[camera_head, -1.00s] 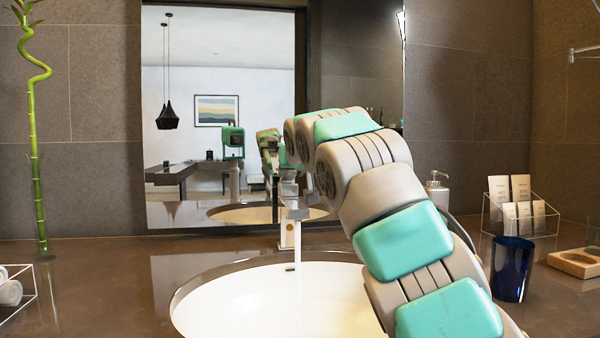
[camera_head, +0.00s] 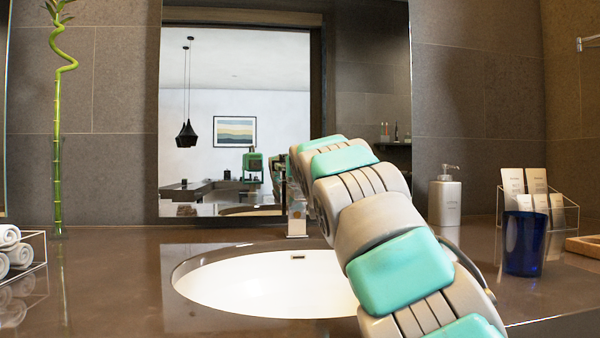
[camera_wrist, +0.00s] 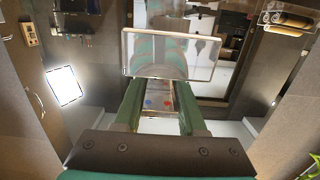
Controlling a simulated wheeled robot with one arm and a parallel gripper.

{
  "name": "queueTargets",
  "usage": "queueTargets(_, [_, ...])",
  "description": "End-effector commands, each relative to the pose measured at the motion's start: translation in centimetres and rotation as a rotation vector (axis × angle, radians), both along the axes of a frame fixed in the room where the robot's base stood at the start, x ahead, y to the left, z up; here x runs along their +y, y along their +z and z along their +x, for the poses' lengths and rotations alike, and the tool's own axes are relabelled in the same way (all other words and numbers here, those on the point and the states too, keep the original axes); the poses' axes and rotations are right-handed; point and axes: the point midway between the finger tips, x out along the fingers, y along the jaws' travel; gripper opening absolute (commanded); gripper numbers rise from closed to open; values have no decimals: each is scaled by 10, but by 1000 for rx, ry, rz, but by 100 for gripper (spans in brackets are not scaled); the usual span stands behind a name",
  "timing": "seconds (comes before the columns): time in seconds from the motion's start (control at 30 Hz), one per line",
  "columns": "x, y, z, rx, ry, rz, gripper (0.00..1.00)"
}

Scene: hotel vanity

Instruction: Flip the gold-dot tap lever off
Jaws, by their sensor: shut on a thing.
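The tap (camera_head: 297,218) stands behind the basin in the head view, its upper part largely hidden by my arm. No water stream shows below it. In the wrist view, a shiny flat plate, apparently the tap lever (camera_wrist: 170,62), lies at the tips of my gripper (camera_wrist: 159,86). The green fingers are apart, with the lever held between them. A red and a blue dot show on the tap between the fingers. I cannot make out a gold dot.
The white basin (camera_head: 262,285) is set in the brown counter (camera_head: 105,285). A soap dispenser (camera_head: 444,198), a blue cup (camera_head: 525,243) and a card rack stand to the right. Rolled towels (camera_head: 14,255) and a bamboo stem (camera_head: 57,150) are on the left. A mirror (camera_head: 235,75) is behind the tap.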

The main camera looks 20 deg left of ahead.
Motion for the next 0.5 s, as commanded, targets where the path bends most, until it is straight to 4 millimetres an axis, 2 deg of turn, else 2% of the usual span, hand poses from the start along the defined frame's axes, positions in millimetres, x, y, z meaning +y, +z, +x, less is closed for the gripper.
queueTargets(0.1, [1,-5,1,8,0,-4,0])
queueTargets(0.13, [1,-5,1,9,0,-4,42])
queueTargets(0.37, [1,-3,1,6,0,-2,68])
queueTargets(0.5, [0,-2,1,5,0,-2,70])
